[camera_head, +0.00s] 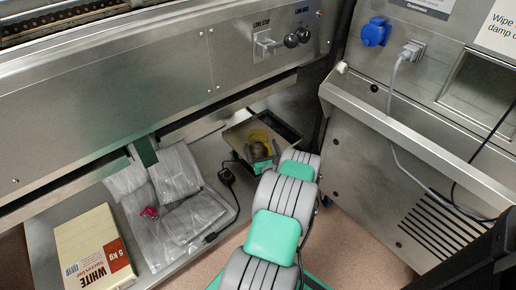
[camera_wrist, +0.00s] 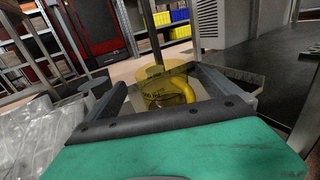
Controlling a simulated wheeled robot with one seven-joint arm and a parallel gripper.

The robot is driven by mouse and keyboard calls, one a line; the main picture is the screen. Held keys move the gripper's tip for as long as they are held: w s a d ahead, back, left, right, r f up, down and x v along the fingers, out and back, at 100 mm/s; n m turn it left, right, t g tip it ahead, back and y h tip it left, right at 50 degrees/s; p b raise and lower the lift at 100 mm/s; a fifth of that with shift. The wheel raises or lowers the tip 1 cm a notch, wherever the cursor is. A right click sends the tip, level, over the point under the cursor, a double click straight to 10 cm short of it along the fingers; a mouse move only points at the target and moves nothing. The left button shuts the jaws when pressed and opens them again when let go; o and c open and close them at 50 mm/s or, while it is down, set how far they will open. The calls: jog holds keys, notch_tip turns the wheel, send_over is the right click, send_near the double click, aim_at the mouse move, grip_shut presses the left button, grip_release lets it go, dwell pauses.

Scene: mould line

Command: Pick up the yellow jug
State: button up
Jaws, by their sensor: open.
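The yellow jug (camera_head: 259,135) stands in a square steel recess under the machine in the head view, partly hidden by my gripper (camera_head: 262,158). In the wrist view the jug (camera_wrist: 152,78) is see-through yellow, with dark print on its side and a solid yellow handle turned towards the camera. My gripper (camera_wrist: 166,84) is open, its two dark fingers apart at the left and right of the jug.
Clear plastic bags (camera_head: 178,205) lie on the low steel shelf to the left, with a pink item (camera_head: 149,212) on them. A black adapter (camera_head: 226,176) with a cable lies nearer the jug. A steel cabinet (camera_head: 380,170) stands right.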

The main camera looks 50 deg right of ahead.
aim_at(256, 130)
jog(key=b+x, duration=0.1)
jog(key=x, duration=0.4)
jog(key=shift+w+d+r+b, duration=0.1)
jog(key=shift+w+d+b, duration=0.05)
jog(key=shift+w+b, duration=0.25)
jog(key=shift+s+r, duration=0.1)
jog(key=shift+s, duration=0.05)
jog(key=c, duration=2)
